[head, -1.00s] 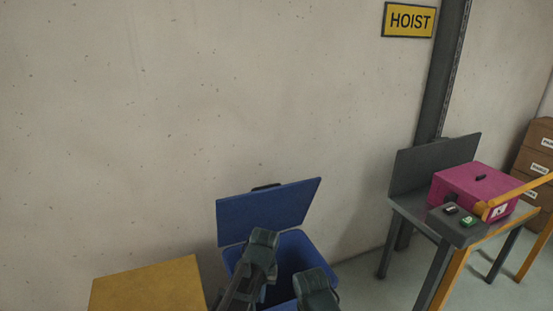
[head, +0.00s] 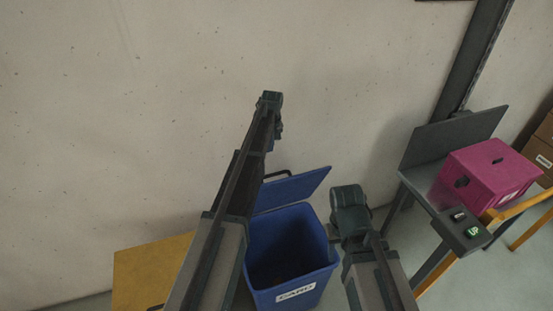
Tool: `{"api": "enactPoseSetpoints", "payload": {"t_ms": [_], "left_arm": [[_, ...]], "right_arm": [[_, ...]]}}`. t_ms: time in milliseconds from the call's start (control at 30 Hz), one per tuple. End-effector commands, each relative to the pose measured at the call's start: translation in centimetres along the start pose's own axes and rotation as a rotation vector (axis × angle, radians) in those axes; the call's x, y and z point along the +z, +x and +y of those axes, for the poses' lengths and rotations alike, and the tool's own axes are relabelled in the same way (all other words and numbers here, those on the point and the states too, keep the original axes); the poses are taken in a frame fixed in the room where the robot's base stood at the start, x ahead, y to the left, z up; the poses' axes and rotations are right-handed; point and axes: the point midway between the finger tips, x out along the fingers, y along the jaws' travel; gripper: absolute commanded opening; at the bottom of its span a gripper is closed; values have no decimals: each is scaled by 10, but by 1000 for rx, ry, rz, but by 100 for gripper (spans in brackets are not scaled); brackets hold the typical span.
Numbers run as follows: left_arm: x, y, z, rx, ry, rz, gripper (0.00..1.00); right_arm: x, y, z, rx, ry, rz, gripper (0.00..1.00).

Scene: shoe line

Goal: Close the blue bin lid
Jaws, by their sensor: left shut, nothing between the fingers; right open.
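The blue bin (head: 315,262) stands on the floor against the wall, with a white label reading "CARD" on its front. Its blue lid (head: 299,188) is open, tilted up at the back near the wall, with a dark handle at its top edge. The bin's inside looks dark and empty. My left gripper (head: 271,103) is shut and empty, raised high in front of the wall; its arm hides the left part of the lid and bin. My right gripper (head: 348,200) is open beside the bin's right rim, apart from the lid; its fingers are hard to make out.
At the right is a grey table (head: 425,180) with a pink box (head: 490,170) and a small control box with a green button. Cardboard boxes (head: 541,150) stand at the far right. Some floor is free between bin and grey table.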

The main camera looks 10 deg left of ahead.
Motion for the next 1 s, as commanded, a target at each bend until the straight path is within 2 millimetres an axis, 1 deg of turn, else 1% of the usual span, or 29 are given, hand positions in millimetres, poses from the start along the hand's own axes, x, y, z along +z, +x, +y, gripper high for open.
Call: {"api": "enactPoseSetpoints", "payload": {"t_ms": [167, 367, 567, 1000], "left_arm": [[1, 3, 0, 0, -1, 0, 0], [1, 14, 0, 0, 0, 0, 0], [1, 37, 0, 0, 1, 0, 0], [2, 98, 0, 0, 1, 0, 0]], "right_arm": [[0, 3, 0, 0, 0, 0, 50], [-1, 14, -1, 0, -1, 0, 50], [-2, 36, -3, 0, -1, 0, 50], [-6, 97, -9, 0, 1, 0, 50]]}}
